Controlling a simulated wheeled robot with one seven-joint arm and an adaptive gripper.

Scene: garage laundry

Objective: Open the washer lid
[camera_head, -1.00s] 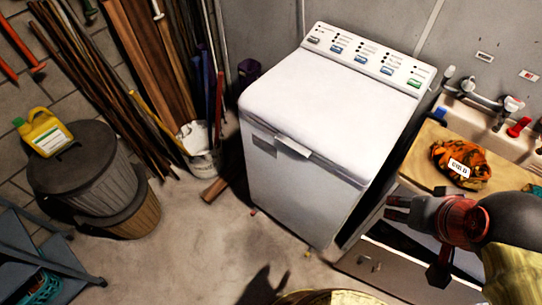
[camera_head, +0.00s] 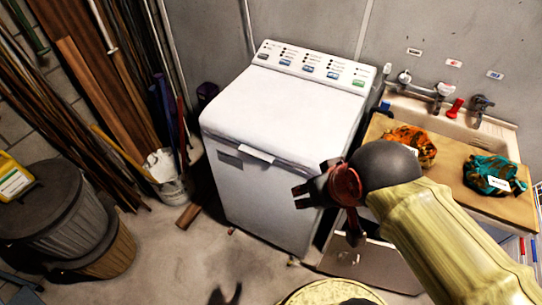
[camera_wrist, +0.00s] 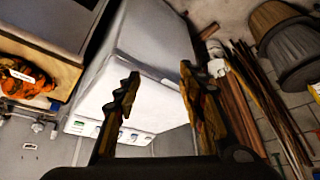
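The white washer (camera_head: 270,130) stands against the back wall with its lid (camera_head: 280,105) shut flat. A small white handle tab (camera_head: 256,153) sticks out at the lid's front edge. My gripper (camera_head: 299,196) is in front of the washer's right front side, below and right of the tab, with nothing held. In the wrist view the two fingers (camera_wrist: 158,75) are well apart and empty. The washer also shows there (camera_wrist: 150,45), turned over, partly behind the fingers. I cannot tell the exact gap between gripper and washer.
A sink counter (camera_head: 455,165) with an orange cloth bundle (camera_head: 412,146) and a teal one (camera_head: 490,174) stands right of the washer. A bucket (camera_head: 172,190) and leaning planks (camera_head: 105,110) are at left, near dark bins (camera_head: 55,215). Floor before the washer looks mostly clear.

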